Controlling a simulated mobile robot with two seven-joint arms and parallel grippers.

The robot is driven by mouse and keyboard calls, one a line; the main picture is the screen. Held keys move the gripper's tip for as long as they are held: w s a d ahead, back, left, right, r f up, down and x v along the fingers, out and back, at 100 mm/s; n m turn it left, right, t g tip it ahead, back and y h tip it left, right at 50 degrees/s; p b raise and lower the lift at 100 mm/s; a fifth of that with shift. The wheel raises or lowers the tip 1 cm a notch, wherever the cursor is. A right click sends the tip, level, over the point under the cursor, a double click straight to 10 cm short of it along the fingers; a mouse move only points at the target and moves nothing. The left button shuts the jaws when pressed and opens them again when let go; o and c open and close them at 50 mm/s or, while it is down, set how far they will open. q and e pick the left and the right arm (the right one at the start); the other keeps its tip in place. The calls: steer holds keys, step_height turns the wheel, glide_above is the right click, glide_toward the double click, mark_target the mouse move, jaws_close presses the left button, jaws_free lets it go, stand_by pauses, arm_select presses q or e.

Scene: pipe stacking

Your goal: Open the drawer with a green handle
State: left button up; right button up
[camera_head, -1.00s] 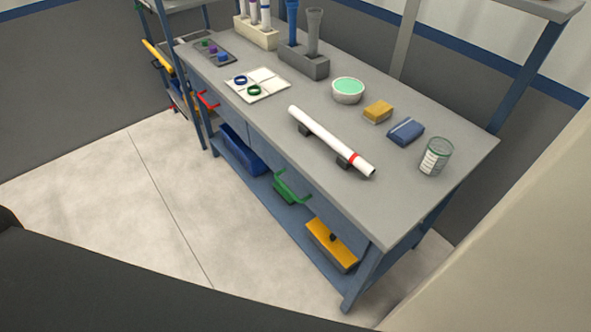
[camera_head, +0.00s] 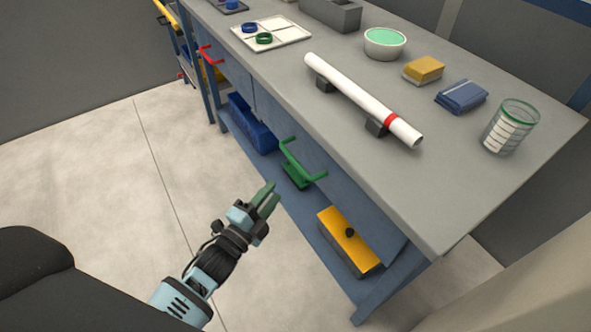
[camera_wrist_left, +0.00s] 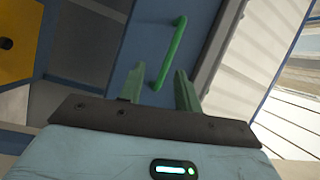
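The green handle (camera_head: 298,168) is on a blue drawer front (camera_head: 338,178) under the near edge of the workbench. The drawer appears shut, flush with the bench. My left gripper (camera_head: 271,192) is to the left of the handle and apart from it, with its fingers pointing towards the bench. In the left wrist view, the two green fingers (camera_wrist_left: 159,90) are spread open with nothing between them. The green handle (camera_wrist_left: 172,52) lies ahead of the gap between them, on the blue drawer front (camera_wrist_left: 205,30). My right gripper is not in view.
A red handle (camera_head: 210,56) is on another drawer farther left. Below, the shelf holds a blue bin (camera_head: 252,128) and a yellow-topped box (camera_head: 348,240). A white pipe (camera_head: 360,95) rests on supports on the bench top (camera_head: 440,200). The floor beside the bench is clear.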

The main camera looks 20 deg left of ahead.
mark_target(293, 158)
arm_select(q)
steer(key=w, duration=0.1)
steer(key=w+r+m, duration=0.1)
steer(key=w+m+t+b, duration=0.1)
steer(key=shift+w+d+r+h, duration=0.1)
steer(key=shift+r+h, duration=0.2)
steer(key=shift+r, duration=0.05)
steer(key=shift+b+x, duration=0.35)
steer(key=shift+x, duration=3.5)
steer(key=shift+c, duration=0.2)
jaws_close()
